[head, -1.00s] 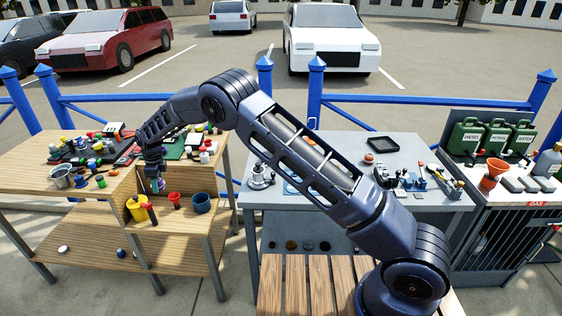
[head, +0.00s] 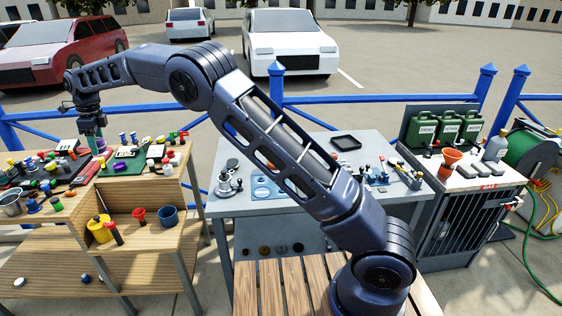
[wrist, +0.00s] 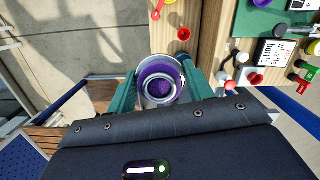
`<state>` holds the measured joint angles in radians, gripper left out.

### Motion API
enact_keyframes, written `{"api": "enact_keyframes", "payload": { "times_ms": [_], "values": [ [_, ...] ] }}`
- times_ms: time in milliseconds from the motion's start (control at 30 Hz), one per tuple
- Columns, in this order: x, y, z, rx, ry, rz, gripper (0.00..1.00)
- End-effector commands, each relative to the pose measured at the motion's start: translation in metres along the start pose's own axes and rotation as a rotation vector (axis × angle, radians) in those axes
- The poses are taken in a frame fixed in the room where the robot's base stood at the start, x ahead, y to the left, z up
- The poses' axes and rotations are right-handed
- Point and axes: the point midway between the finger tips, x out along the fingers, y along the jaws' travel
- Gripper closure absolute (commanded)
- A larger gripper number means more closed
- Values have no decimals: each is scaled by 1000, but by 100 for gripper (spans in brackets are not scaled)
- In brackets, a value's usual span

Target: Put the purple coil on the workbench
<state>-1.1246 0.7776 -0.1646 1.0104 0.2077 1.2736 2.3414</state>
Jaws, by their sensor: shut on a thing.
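My gripper (head: 95,146) is at the left in the head view, raised over the wooden bench. In the wrist view its teal fingers (wrist: 160,92) are shut on the purple coil (wrist: 160,77), a round purple piece with pale rings, held between them. In the head view a small bit of purple (head: 101,146) shows at the fingertips. A grey-topped bench (head: 300,190) stands in the middle and a wooden bench (head: 150,192) at the left. I cannot tell from the pictures which of them is called the workbench.
The wooden bench is crowded with bottles, caps and a green mat (head: 130,162); its lower step holds a yellow can (head: 100,229), a red cup (head: 139,217) and a blue pot (head: 168,217). The grey bench has a black tray (head: 345,143), tools and bare patches. Blue railing runs behind.

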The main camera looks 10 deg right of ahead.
Motion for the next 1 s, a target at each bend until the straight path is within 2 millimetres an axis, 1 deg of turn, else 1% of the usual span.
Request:
{"api": "enact_keyframes", "payload": {
  "times_ms": [33, 167, 233, 367, 467, 500, 567, 700, 867, 900, 967, 1000],
  "values": [
    [1, -10, -11, 16, 4, -1, 75],
    [-2, -29, -31, 45, 4, -4, 75],
    [-3, -41, -44, 64, 3, -7, 75],
    [-7, -69, -78, 110, 4, -14, 75],
    [-11, -94, -110, 154, 4, -19, 75],
    [-13, -104, -125, 172, 4, -22, 75],
    [-16, -118, -147, 200, 4, -25, 75],
    [-23, -149, -199, 265, 4, -32, 75],
    [-31, -181, -262, 341, 4, -43, 75],
    [-33, -187, -278, 360, 4, -45, 75],
    [-36, -197, -302, 389, 4, -48, 75],
    [-38, -204, -319, 409, 4, -50, 75]
  ]
}}
